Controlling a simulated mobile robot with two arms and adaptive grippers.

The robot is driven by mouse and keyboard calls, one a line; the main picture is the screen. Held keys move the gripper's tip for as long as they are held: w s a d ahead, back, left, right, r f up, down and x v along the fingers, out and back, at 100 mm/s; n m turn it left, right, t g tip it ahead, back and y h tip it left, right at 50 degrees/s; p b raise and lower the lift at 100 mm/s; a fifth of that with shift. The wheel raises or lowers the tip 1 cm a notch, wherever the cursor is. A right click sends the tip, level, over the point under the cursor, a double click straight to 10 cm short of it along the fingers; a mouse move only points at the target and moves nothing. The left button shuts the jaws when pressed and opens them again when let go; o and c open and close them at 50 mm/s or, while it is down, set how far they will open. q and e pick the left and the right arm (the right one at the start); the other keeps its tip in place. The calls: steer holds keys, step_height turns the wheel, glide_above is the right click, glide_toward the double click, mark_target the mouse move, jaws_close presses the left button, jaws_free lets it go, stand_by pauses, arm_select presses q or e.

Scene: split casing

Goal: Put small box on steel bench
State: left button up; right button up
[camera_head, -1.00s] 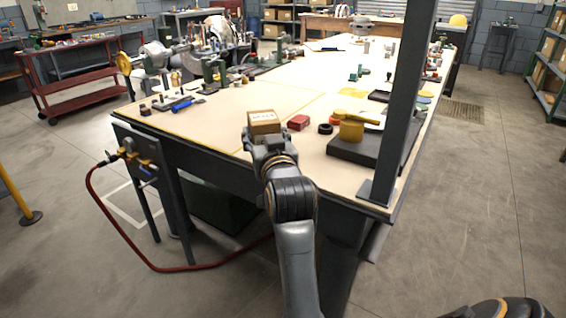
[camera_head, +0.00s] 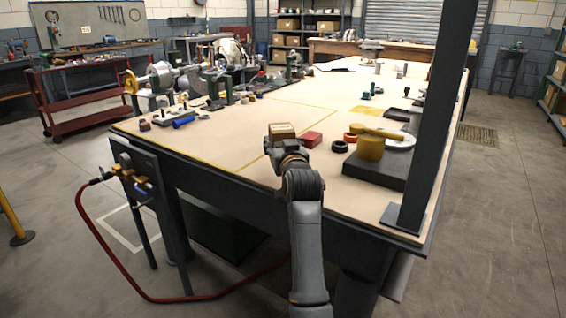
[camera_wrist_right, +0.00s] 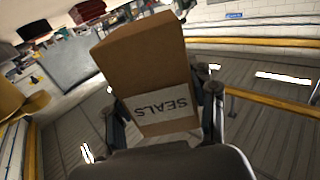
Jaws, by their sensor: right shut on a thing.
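The small box (camera_head: 282,131) is brown cardboard. In the right wrist view the box (camera_wrist_right: 145,60) fills the middle, with a white label reading SEALS. My right gripper (camera_head: 288,148) is shut on it, one finger on each side; the fingers also show in the wrist view (camera_wrist_right: 164,108). In the head view the box appears over the near part of a large workbench (camera_head: 235,143) with a pale top and dark metal frame. Its height above that top is hard to judge. I cannot tell for sure which bench is the steel one. My left gripper is not in view.
A red block (camera_head: 312,139), a black ring (camera_head: 340,147) and a dark slab (camera_head: 375,170) with a yellow cylinder (camera_head: 370,147) lie right of the box. A dark post (camera_head: 435,120) stands at the bench's right. A red cart (camera_head: 95,88) stands left.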

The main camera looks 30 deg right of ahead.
steer(key=shift+w+d+f+b, duration=0.15)
steer(key=shift+w+d+f, duration=0.2)
steer(key=shift+f, duration=0.2)
steer(key=shift+w+d+f+b, duration=0.15)
steer(key=shift+w+d+f, duration=0.15)
steer(key=shift+f, duration=0.25)
step_height(320, 180, down, 3)
steer(key=shift+r+b, duration=0.1)
steer(key=shift+b, duration=0.35)
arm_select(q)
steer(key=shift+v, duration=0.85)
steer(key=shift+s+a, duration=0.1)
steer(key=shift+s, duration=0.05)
arm_select(e)
steer(key=shift+a, duration=0.1)
steer(key=o, duration=1.4)
